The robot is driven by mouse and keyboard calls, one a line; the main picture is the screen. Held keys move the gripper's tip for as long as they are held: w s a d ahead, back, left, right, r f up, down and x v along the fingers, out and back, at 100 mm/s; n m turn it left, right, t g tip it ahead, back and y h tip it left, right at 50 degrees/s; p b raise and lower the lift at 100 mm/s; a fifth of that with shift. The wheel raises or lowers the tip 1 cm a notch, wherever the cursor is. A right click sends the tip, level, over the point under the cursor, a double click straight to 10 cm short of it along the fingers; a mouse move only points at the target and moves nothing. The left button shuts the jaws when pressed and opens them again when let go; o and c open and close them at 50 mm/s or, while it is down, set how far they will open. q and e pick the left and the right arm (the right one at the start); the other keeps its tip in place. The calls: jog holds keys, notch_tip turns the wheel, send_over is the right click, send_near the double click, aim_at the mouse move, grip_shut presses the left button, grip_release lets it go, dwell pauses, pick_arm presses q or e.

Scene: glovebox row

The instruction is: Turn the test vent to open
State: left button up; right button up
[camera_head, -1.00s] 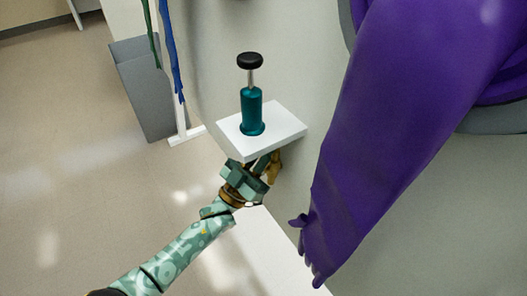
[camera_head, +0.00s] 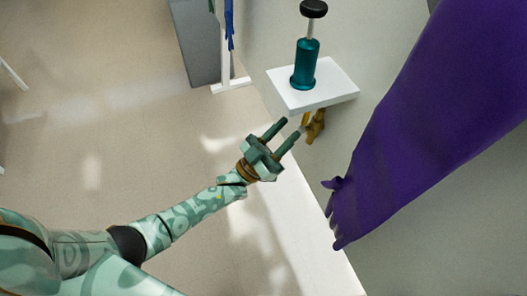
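A brass-coloured fitting (camera_head: 315,125), which looks like the test vent, sits on the glovebox wall just under a small white shelf (camera_head: 338,92). Its upper part is hidden by the shelf, and I cannot tell its setting. My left gripper (camera_head: 291,129) is in front of it, to its lower left, with its two fingers parallel and apart. The fingertips point up and right toward the fitting, and nothing shows between them. I cannot tell whether the right fingertip touches the fitting. My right gripper is not in view.
A teal cylinder (camera_head: 305,65) with a black knob stands on the shelf. A long purple glove (camera_head: 415,130) hangs from the wall at right, close to the fitting. A grey bin (camera_head: 199,40) and a white stand (camera_head: 231,86) are at the back.

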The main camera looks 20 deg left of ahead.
pick_arm(q)
jog(key=v, duration=0.8)
jog(key=shift+s+f+b, duration=0.2)
jog(key=shift+f+b, duration=0.05)
jog(key=shift+b, duration=0.1)
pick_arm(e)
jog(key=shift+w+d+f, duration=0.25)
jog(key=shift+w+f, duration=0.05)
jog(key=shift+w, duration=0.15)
pick_arm(q)
jog(key=shift+a, duration=0.15)
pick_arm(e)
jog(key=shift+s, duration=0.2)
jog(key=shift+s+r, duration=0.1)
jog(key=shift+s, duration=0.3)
